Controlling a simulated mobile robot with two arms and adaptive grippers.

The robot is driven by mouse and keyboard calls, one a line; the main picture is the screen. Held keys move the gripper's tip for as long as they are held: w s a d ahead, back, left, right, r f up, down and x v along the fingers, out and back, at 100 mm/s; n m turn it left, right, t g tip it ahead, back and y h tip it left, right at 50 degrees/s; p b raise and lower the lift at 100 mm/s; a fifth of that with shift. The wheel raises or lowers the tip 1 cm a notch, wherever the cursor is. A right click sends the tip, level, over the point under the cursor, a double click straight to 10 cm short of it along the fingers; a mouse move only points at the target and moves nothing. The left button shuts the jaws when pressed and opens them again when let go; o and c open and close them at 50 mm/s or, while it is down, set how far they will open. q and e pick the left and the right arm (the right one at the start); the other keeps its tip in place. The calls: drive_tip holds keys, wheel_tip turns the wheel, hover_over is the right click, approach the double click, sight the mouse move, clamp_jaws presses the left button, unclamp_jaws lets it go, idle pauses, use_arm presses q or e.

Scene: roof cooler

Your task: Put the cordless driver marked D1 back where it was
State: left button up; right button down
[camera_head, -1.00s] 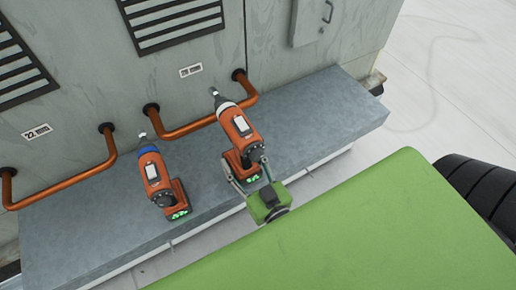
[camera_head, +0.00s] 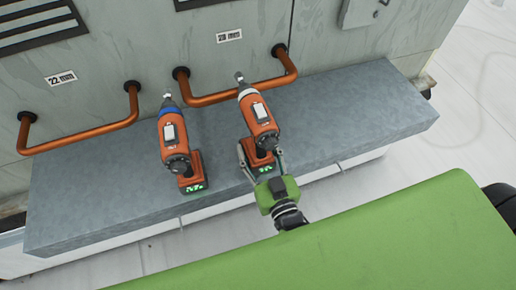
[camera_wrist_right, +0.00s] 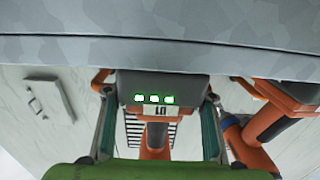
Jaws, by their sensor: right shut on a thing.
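An orange cordless driver with a pale collar (camera_head: 260,118) stands upright at the front of the grey ledge (camera_head: 345,115). My right gripper (camera_head: 261,160) has its fingers closed on either side of its battery base. The right wrist view shows this base with green lights and an upside-down label (camera_wrist_right: 157,112) that seems to read D1. I cannot tell whether the base touches the ledge. A second orange driver with a blue collar (camera_head: 174,140) stands to its left; part of it shows in the wrist view (camera_wrist_right: 262,128). My left gripper is out of view.
Copper pipe rails (camera_head: 235,95) stick out of the grey wall behind the drivers. Signs read 22 mm (camera_head: 61,78) and what looks like 28 mm (camera_head: 229,35). The ledge is clear to the right of the held driver.

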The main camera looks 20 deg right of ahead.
drive_tip(key=shift+r, duration=0.3)
drive_tip(key=c, duration=1.4)
unclamp_jaws()
drive_tip(key=shift+f, duration=0.45)
drive_tip(key=o, duration=0.5)
drive_tip(key=shift+s+r, duration=0.1)
drive_tip(key=shift+s+d+r+b, duration=0.15)
drive_tip(key=shift+s+b, duration=0.5)
drive_tip(key=shift+s, duration=2.35)
drive_tip(key=shift+s+d+r+b, duration=0.1)
drive_tip(key=shift+s+b, duration=0.5)
drive_tip(key=shift+s, duration=2.35)
